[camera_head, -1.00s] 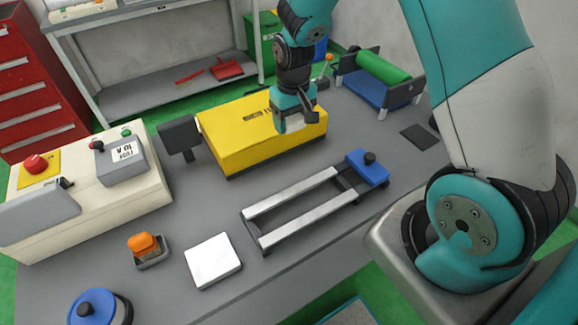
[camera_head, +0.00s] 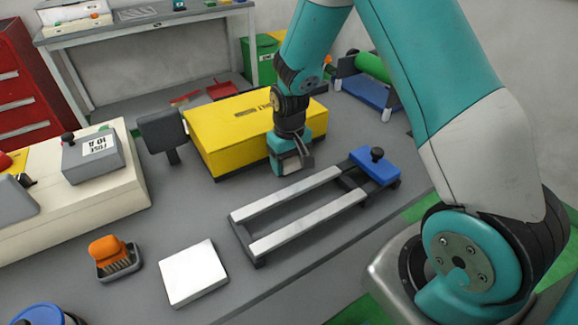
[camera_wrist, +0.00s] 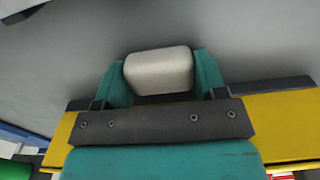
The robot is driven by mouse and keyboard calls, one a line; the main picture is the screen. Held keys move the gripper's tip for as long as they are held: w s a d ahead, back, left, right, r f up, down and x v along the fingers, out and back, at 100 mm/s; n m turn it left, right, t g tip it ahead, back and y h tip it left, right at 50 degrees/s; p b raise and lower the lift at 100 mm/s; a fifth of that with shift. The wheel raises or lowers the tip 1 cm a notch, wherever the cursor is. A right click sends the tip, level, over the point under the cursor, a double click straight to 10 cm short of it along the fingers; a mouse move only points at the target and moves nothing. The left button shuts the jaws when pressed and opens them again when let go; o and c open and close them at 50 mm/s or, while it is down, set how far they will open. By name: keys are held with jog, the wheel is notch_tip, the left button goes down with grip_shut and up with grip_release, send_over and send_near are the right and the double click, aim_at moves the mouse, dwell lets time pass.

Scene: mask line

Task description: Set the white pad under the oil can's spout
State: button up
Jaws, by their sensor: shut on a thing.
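The white pad (camera_head: 194,272) lies flat on the grey bench at the front left, beside an orange brush in a tray. My gripper (camera_head: 290,165) is well to the right of the pad and above it in the picture, in front of the yellow box. In the wrist view my gripper (camera_wrist: 160,75) is shut on a pale grey rounded block (camera_wrist: 158,70), held between its two teal fingers. What this block belongs to cannot be told. I cannot make out an oil can or a spout in these views.
A yellow box (camera_head: 215,137) stands behind my gripper. A metal rail frame (camera_head: 290,205) with a blue block (camera_head: 375,168) lies in front. The orange brush (camera_head: 108,250) is left of the pad. A cream control box (camera_head: 95,190) stands farther left.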

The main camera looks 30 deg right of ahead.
jog(key=shift+f, duration=0.1)
jog(key=o, duration=0.9)
